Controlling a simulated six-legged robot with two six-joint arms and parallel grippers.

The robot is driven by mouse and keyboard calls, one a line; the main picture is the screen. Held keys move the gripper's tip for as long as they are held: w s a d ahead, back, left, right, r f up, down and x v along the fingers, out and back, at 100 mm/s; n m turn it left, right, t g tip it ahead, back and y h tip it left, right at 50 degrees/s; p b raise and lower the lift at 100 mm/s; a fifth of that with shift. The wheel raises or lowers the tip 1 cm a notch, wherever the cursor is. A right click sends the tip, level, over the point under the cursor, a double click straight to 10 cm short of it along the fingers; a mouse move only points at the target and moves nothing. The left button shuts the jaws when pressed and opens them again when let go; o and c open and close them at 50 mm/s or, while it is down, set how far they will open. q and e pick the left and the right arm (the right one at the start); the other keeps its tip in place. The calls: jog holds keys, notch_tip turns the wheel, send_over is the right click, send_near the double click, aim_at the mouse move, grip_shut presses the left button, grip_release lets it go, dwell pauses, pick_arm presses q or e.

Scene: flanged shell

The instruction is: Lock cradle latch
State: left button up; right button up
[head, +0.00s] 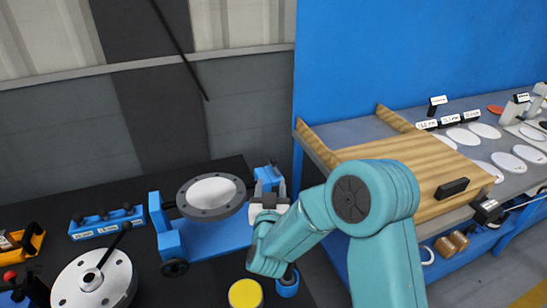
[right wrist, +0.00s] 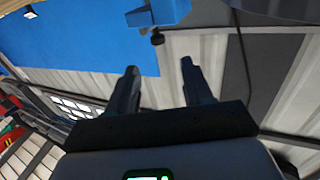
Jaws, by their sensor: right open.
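The blue cradle (head: 208,238) stands on the dark table with the grey flanged shell (head: 211,197) in it, its pale dome facing up. A blue latch block (head: 268,172) is at the cradle's right end. My right gripper (head: 269,190) is at that block, partly covering it, and contact cannot be told. In the right wrist view my right gripper (right wrist: 157,70) has its two fingers apart with nothing between them. A blue block (right wrist: 160,12) with a black knob (right wrist: 157,38) is beyond the fingertips. My left gripper is in neither view.
A round grey plate with a handle (head: 95,280) and a blue rack (head: 107,222) are left of the cradle. A yellow-topped can (head: 245,294) is in front. A wooden board (head: 405,160) and several white discs (head: 508,166) are on the right bench.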

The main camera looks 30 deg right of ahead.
aim_at(274, 162)
jog(key=p+x, duration=0.3)
jog(key=x, duration=0.8)
jog(key=shift+w+d, duration=0.15)
jog(key=shift+d, duration=0.15)
jog(key=shift+w+d+f, duration=0.1)
jog(key=shift+w+d, duration=0.15)
jog(key=shift+a, duration=0.1)
